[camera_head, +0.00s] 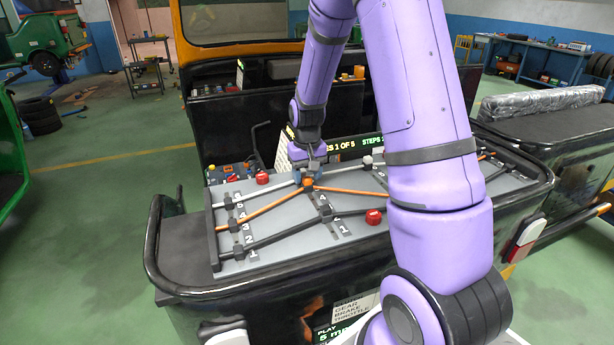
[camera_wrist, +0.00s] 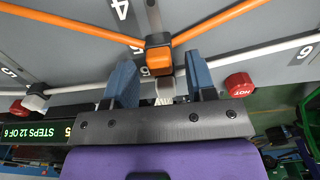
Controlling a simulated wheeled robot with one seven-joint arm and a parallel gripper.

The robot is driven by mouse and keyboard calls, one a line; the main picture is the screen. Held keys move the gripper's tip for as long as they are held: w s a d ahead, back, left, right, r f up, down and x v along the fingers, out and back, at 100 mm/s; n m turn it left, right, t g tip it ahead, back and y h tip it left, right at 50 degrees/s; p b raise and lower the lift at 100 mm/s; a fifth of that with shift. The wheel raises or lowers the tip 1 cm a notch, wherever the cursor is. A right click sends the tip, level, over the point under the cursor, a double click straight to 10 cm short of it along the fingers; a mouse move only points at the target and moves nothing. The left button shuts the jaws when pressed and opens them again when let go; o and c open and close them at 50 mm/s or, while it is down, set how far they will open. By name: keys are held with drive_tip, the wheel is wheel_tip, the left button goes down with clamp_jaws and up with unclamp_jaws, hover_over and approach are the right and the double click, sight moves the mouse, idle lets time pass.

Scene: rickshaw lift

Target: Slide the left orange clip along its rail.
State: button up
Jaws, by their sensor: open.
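An orange clip (camera_head: 308,183) sits where the orange rail (camera_head: 345,191) bends, on the grey panel (camera_head: 285,208). In the wrist view the clip (camera_wrist: 158,58) has an orange face and a dark block, and the orange rail (camera_wrist: 222,22) runs off both sides of it. My gripper (camera_head: 311,167) points down at the panel just behind the clip. Its two blue fingers (camera_wrist: 160,82) stand apart, with the clip just beyond their gap. Contact cannot be told. My arm hides part of the panel's right side.
A white rail (camera_wrist: 240,62) passes close by the fingers. A black rail (camera_head: 280,232) runs along the panel's near side. Red knobs marked HOT (camera_wrist: 240,86) stand on the panel, one of them near the front (camera_head: 373,217). A display board (camera_head: 346,146) stands behind.

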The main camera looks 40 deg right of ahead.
sight(313, 200)
drive_tip(key=shift+f, duration=0.35)
drive_tip(key=shift+c, duration=0.5)
clamp_jaws()
drive_tip(key=shift+s+a, duration=0.2)
drive_tip(key=shift+s, duration=0.5)
drive_tip(key=shift+s+a, duration=0.25)
drive_tip(key=shift+s, duration=0.5)
drive_tip(key=shift+s+a, duration=0.2)
drive_tip(key=shift+s, duration=0.5)
drive_tip(key=shift+o, duration=0.5)
unclamp_jaws()
drive_tip(key=shift+r, duration=0.1)
wheel_tip(313, 200, up, 11)
